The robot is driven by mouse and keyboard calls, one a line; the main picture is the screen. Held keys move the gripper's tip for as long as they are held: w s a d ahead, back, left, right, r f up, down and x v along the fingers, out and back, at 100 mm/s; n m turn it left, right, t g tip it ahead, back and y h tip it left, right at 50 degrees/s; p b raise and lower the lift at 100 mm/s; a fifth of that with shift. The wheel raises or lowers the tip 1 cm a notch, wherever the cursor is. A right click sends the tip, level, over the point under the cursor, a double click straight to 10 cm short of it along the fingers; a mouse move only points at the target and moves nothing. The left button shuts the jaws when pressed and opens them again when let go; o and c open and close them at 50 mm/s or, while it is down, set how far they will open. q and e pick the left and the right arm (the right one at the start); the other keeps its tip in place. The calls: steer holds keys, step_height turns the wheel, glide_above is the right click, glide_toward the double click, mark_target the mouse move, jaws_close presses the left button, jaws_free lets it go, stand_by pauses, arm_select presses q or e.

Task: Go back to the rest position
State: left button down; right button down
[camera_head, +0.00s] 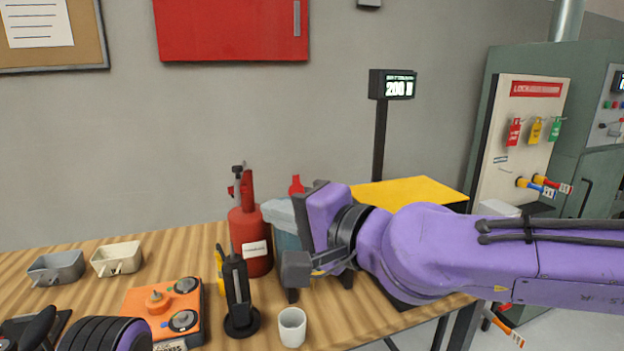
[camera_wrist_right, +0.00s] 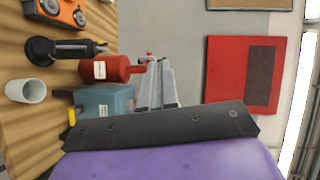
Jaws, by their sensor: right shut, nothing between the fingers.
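My right gripper (camera_head: 298,268) is shut and empty. It is above the wooden table, in front of a blue-grey bin (camera_head: 285,238) and beside a red canister (camera_head: 248,240); the purple arm reaches in from the right. In the right wrist view my purple hand fills the bottom, with the grey fingers (camera_wrist_right: 156,85) beyond it.
The table (camera_head: 205,240) holds a grey tray (camera_head: 57,268), a cream tray (camera_head: 117,258), an orange control box (camera_head: 165,308), a black upright tool (camera_head: 238,300) and a white cup (camera_head: 292,328). A display post (camera_head: 381,130) and a lockout board (camera_head: 528,130) stand behind.

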steer(key=w+d+f+m+t+h, duration=0.1)
steer(key=w+d+f+m+h, duration=0.25)
steer(key=f, duration=0.55)
steer(key=w+d+f+t+h, duration=0.2)
steer(key=w+d+f+h, duration=0.15)
steer(key=d+f, duration=0.35)
steer(key=s+d+f+g+h, duration=0.15)
steer(key=d+f, duration=0.25)
steer(key=f, duration=0.6)
steer(key=s+d+f+g+h, duration=0.1)
steer(key=s+d+f+h, duration=0.25)
steer(key=f, duration=0.75)
steer(key=s+d+f+n+g+h, duration=0.1)
steer(key=s+d+f+g, duration=0.1)
steer(key=s+d+f, duration=0.5)
steer(key=s+d+f+n+g+h, duration=0.1)
steer(key=s+d+f+g+h, duration=0.15)
steer(key=s+f, duration=0.4)
steer(key=s+d+f+g, duration=0.1)
steer(key=s+d+f, duration=0.2)
steer(key=s, duration=0.4)
steer(key=s+d+f+n+g, duration=0.1)
steer(key=s+d+f+g, duration=0.1)
steer(key=s+d+f, duration=0.2)
steer(key=s+f, duration=0.2)
steer(key=s, duration=0.1)
steer(key=shift+s+h, duration=0.2)
steer(key=shift+h, duration=0.15)
steer(key=shift+n, duration=0.25)
